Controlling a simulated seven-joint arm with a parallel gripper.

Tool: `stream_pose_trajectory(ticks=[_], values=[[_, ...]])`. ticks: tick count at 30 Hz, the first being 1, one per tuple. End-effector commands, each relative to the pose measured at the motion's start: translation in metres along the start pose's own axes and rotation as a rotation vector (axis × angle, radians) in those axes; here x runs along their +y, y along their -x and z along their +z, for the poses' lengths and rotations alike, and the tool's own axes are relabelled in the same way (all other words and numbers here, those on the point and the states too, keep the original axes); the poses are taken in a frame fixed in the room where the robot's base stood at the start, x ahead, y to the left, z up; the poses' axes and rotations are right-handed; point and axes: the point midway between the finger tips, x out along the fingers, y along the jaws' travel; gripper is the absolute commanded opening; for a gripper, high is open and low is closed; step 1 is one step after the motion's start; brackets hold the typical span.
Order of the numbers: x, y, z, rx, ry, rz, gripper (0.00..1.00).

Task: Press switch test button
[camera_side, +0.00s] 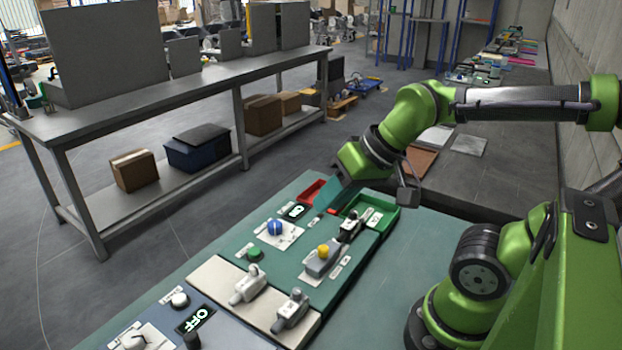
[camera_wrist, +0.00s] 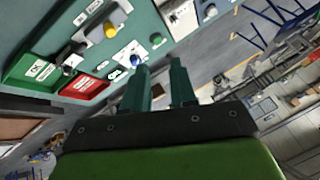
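The panel (camera_side: 225,250) carries several controls. A green round button (camera_side: 254,253) sits beside a white label at its left; it also shows in the wrist view (camera_wrist: 157,39). A white round button (camera_side: 180,299) is nearer the front, beside a dark display reading OFF (camera_side: 195,320). I cannot tell which one is the switch test button. A blue knob (camera_side: 275,228) stands on a white plate, and a yellow button (camera_side: 322,250) tops a grey box. My gripper (camera_side: 324,203) is above the panel's far end. In the wrist view its two fingers (camera_wrist: 160,66) are apart, with nothing between them.
A red tray (camera_side: 311,191) and a green tray (camera_side: 385,219) lie at the far end, close to my gripper. Grey-white connectors (camera_side: 250,288) stand on a beige strip. A black connector (camera_side: 350,225) stands near the green tray. The bench right of the panel is clear.

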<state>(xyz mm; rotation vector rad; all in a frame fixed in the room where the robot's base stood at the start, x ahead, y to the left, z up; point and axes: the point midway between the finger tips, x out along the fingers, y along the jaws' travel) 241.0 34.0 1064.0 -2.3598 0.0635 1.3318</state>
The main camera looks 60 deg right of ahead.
Motion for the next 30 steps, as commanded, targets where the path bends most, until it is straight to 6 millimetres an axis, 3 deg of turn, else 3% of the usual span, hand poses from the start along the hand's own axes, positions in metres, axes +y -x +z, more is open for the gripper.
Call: stream_pose_trajectory(ticks=[1, 5, 14, 24, 30], values=[[-0.001, -0.006, -0.004, -0.025, 0.004, 0.012, 0.18], [-0.007, -0.022, -0.021, -0.1, 0.067, 0.05, 0.0], [-0.024, -0.072, -0.067, -0.324, 0.553, 0.09, 0.0], [-0.035, -0.137, -0.109, -0.582, 1.287, -0.028, 0.0], [-0.04, -0.145, -0.128, -0.645, 1.634, -0.128, 0.0]])
